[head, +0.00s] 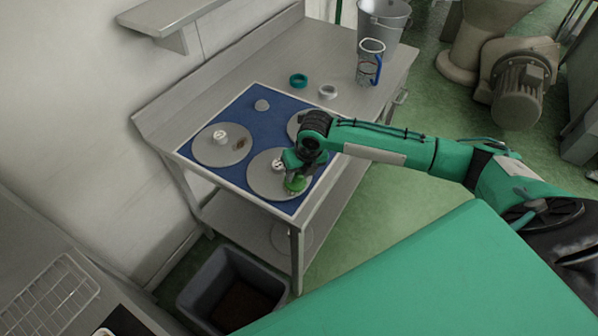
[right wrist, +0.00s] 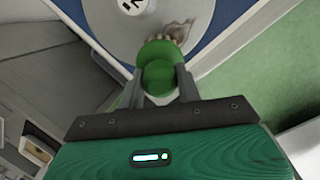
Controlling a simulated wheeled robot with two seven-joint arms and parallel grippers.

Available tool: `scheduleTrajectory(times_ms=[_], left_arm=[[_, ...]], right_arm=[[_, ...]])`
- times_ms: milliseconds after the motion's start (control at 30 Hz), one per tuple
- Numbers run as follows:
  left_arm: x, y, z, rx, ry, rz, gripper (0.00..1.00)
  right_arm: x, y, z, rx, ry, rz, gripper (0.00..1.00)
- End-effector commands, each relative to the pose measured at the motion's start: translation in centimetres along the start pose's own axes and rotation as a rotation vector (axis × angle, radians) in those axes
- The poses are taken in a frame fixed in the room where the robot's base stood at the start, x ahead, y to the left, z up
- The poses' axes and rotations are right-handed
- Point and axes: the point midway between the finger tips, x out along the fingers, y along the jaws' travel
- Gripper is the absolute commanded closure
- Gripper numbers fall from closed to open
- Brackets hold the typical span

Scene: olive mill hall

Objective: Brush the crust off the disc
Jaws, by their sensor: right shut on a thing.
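Several grey discs lie on a blue mat (head: 236,114) with a pale edge on the steel table. My right gripper (head: 294,178) is over the front disc (head: 262,183), shut on a green brush (head: 297,185). In the right wrist view the brush (right wrist: 160,58) sits between the two fingers, its pale bristles at a brown crust patch (right wrist: 181,30) on the disc (right wrist: 135,38). I cannot tell whether the bristles press on it. The left disc (head: 211,150) has a white hub and a brown crust patch (head: 241,143). The back right disc (head: 293,126) is partly hidden by my arm. My left gripper is not in view.
A green ring (head: 298,80), a white ring (head: 327,92) and a clear jug with a blue handle (head: 369,64) stand behind the mat. A metal bucket (head: 384,20) is at the far end. A dark bin (head: 232,287) stands on the floor below the table's front.

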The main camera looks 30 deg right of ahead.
Motion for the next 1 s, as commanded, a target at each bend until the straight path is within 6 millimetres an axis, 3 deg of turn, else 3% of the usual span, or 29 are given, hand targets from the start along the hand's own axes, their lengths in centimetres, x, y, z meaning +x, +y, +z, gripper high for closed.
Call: scheduleTrajectory(times_ms=[633, 1000], left_arm=[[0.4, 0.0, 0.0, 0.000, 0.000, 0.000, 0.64], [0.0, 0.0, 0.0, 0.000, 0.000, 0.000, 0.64]], right_arm=[[0.9, -0.1, 0.2, 0.001, -0.001, 0.000, 0.84], [0.7, -2.4, 2.1, 0.002, -0.001, -0.001, 0.84]])
